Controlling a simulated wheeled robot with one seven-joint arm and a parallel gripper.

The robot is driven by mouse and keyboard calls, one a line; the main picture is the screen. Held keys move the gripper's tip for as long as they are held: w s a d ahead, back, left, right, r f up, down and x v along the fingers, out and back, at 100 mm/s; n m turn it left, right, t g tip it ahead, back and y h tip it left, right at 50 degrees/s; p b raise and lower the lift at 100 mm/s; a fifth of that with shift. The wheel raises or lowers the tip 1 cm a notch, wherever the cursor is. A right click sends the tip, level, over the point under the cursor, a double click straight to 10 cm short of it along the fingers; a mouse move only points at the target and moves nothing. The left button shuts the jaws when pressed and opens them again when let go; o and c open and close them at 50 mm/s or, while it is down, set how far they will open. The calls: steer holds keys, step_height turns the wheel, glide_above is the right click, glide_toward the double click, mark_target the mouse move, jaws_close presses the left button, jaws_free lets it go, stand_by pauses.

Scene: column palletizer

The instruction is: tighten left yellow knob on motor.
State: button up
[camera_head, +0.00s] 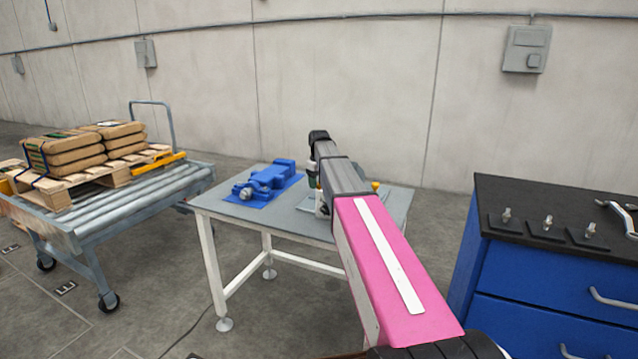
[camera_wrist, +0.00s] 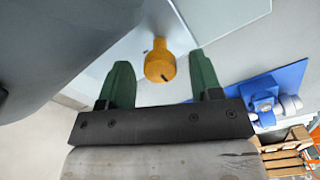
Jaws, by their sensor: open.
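A yellow knob (camera_wrist: 160,65) with a dark slot or mark shows in the wrist view, between the two green fingers of my gripper (camera_wrist: 160,80). The fingers are apart, with a gap on each side of the knob. I cannot tell how deep the knob sits between them. A large grey body (camera_wrist: 60,45), likely the motor, fills the upper left of the wrist view. In the head view my arm hides most of the motor. A small yellow piece (camera_head: 375,186) shows just right of my arm there; I cannot tell which knob it is.
The grey table (camera_head: 230,212) holds a blue vise (camera_head: 265,180) on a blue mat, left of my arm. A roller cart (camera_head: 130,205) with a pallet of sacks stands farther left. A blue cabinet (camera_head: 540,300) with metal parts on top stands at right.

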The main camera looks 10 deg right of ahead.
steer(key=c, duration=0.9)
steer(key=shift+m, duration=0.4)
steer(key=m, duration=0.3)
steer(key=shift+m, duration=0.3)
steer(key=m, duration=0.9)
steer(key=shift+m, duration=1.7)
